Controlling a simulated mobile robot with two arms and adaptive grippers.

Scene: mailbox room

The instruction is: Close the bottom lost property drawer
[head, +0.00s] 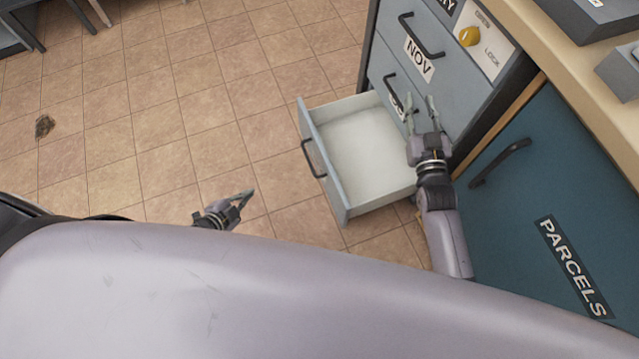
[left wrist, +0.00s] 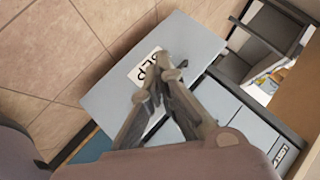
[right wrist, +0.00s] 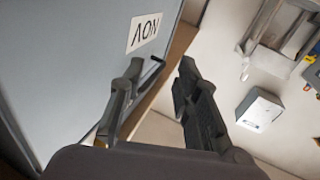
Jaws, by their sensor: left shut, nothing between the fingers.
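The bottom drawer stands open in the head view, with a grey-blue front (head: 324,165), a dark handle (head: 313,158) and a pale, empty inside. My left gripper (head: 251,193) is shut and empty, left of and apart from the drawer front. In the left wrist view its closed fingers (left wrist: 160,70) overlap a grey-blue panel (left wrist: 190,45) with a label that seems to read SEP. My right gripper (head: 420,106) is open and empty, over the drawer's rear right side in the picture, near the closed drawer fronts. Its spread fingers (right wrist: 160,66) show in the right wrist view.
A closed drawer labelled NOV (head: 419,57) is above. A panel with a yellow knob (head: 469,37) is beside it. A teal PARCELS door (head: 565,200) stands to the right, under a wooden counter (head: 560,50). Tiled floor (head: 220,110) is mostly clear on the left, with a small brown object (head: 44,126).

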